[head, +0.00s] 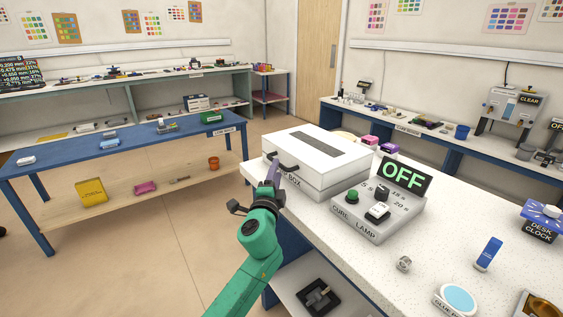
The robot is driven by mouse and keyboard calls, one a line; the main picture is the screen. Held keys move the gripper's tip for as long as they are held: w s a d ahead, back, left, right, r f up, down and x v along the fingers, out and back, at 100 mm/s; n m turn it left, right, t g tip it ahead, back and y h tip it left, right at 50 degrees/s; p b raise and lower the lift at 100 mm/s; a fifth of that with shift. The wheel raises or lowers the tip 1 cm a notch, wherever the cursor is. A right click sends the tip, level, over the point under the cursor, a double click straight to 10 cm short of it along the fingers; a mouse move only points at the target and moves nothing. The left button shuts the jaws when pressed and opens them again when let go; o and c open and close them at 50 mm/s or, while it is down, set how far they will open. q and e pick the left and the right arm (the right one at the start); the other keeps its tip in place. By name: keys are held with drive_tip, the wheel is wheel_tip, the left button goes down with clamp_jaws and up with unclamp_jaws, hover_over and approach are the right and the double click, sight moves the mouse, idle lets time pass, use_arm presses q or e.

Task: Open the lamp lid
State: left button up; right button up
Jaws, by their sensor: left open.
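The white lamp box (330,184) stands at the left end of the speckled white bench. Its lid (345,153) lies flat on top and looks closed, with a grey panel (303,144) in it. A dark handle (289,167) sits on the lid's front left edge. My left gripper (276,168) is at that handle, its jaws open; whether they touch or surround it I cannot tell. The gripper and arm hide part of the box's label. The cure lamp control unit (372,227) stands in front of the box, with a sign (403,177) reading OFF. My right gripper is not in view.
The speckled bench (330,252) holds a small metal ring (403,263), a blue tube (488,253), a round glue dish (458,300) and a desk clock (541,222). A blue table (70,160) stands at left.

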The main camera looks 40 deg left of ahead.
use_arm(q)
drive_tip(key=x, duration=0.4)
drive_tip(key=shift+w+a, duration=0.2)
clamp_jaws()
drive_tip(key=shift+f, duration=0.1)
idle(1.1)
